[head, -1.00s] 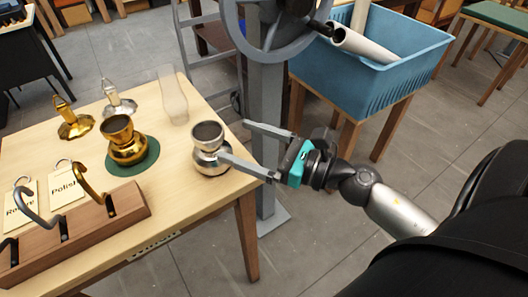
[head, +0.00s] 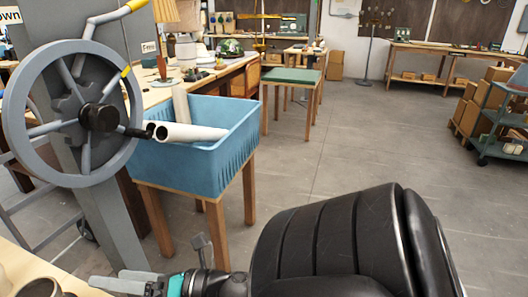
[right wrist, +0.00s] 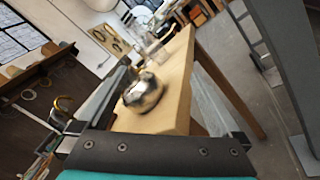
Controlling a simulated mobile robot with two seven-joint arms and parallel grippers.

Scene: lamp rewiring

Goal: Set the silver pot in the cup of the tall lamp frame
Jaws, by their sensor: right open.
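The silver pot (right wrist: 143,92) stands on the wooden table in the right wrist view, in the space between my right gripper's two fingers. Its rounded, shiny body shows there, somewhat blurred. In the head view, only the upper part of the silver pot (head: 38,289) shows at the bottom left corner. My right gripper (head: 106,279) is open and empty, just right of the pot. I cannot make out the tall lamp frame or its cup in either view. My left gripper is not in view.
A grey post with a large handwheel (head: 20,100) stands behind the table. A blue bin (head: 195,165) with white tubes sits on a wooden stand beside it. A green-topped table (head: 290,76) and benches stand farther back. Open floor (head: 370,140) lies at the right.

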